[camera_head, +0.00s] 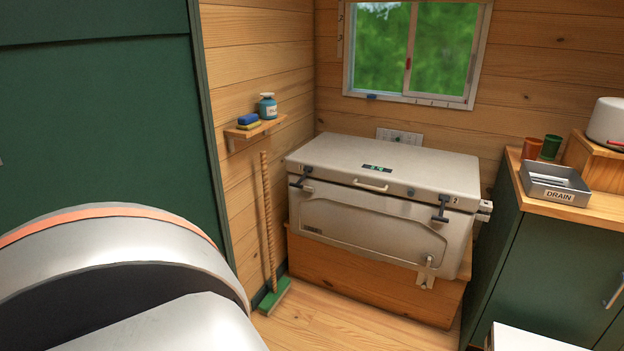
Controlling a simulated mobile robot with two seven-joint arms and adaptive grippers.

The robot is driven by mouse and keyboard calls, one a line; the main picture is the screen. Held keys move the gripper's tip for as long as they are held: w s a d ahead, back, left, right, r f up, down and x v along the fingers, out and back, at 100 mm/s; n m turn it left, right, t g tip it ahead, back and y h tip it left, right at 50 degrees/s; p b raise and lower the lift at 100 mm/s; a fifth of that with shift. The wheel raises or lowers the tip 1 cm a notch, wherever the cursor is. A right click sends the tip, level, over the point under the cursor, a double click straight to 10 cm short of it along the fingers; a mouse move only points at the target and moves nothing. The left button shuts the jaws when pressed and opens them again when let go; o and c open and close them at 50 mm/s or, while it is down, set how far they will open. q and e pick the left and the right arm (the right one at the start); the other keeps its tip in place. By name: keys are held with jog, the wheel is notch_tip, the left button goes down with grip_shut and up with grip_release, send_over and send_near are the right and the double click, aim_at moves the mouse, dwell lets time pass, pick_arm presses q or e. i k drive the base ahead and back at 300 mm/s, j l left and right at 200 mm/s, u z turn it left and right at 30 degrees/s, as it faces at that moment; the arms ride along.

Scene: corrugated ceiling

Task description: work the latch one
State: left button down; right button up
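A beige cooler chest (375,221) stands against the back wall with its lid (400,165) down. The dark latch (301,179) at the left of its front is at the lid seam; a small mark beside it is too small to read surely. A second dark latch (440,209) sits at the right of the front, beside a label "2". I cannot tell whether either latch is fastened. A pale handle (370,186) lies between them. Neither of my grippers shows; a large silver part of my own arm fills the lower left.
The cooler rests on a wooden box (365,286). A broom (268,225) leans left of it, below a small shelf (255,127). A green cabinet (545,265) with a "DRAIN" tray (556,193) stands at right. Wooden floor (330,328) lies clear in front.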

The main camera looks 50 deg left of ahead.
aim_at(306, 170)
jog(key=u, duration=1.8)
